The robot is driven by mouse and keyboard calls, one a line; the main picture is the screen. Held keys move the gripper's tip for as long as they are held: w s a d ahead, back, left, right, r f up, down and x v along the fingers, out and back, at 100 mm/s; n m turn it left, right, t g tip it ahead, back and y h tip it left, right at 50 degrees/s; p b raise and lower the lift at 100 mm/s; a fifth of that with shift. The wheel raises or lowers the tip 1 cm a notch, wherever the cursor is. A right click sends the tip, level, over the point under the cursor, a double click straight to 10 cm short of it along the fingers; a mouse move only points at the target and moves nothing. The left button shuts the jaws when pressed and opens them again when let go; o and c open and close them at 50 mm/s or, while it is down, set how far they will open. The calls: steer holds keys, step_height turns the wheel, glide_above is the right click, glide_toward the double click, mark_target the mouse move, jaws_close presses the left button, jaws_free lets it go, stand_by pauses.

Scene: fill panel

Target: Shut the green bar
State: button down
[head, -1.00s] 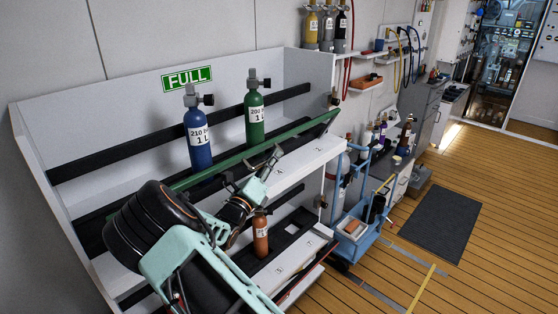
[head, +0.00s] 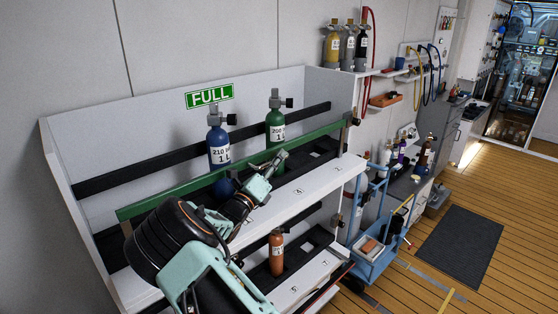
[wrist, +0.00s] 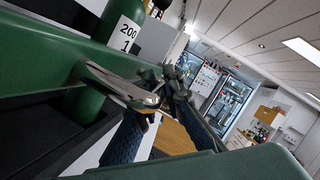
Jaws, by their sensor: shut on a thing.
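The green bar (head: 320,133) runs across the front of the upper rack shelf, in front of the blue cylinder (head: 219,148) and the green cylinder (head: 275,124). Its right end is close to a dark fitting (head: 353,120) on the rack's right edge; I cannot tell whether it is latched. My gripper (head: 279,158) is at the bar's front, right of its middle. In the wrist view the bar (wrist: 40,52) fills the left, with a metal handle (wrist: 118,85) on it. My gripper (wrist: 165,98) is shut on this handle; the exact contact is partly hidden.
The white rack has a numbered shelf edge (head: 298,192) below the bar and an orange cylinder (head: 277,254) on the lower shelf. A blue cart (head: 377,240) stands right of the rack. The wooden floor beyond has a dark mat (head: 460,245).

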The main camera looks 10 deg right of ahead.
steer(key=shift+f, duration=0.1)
steer(key=c, duration=2)
jaws_free()
steer(key=v, duration=1.2)
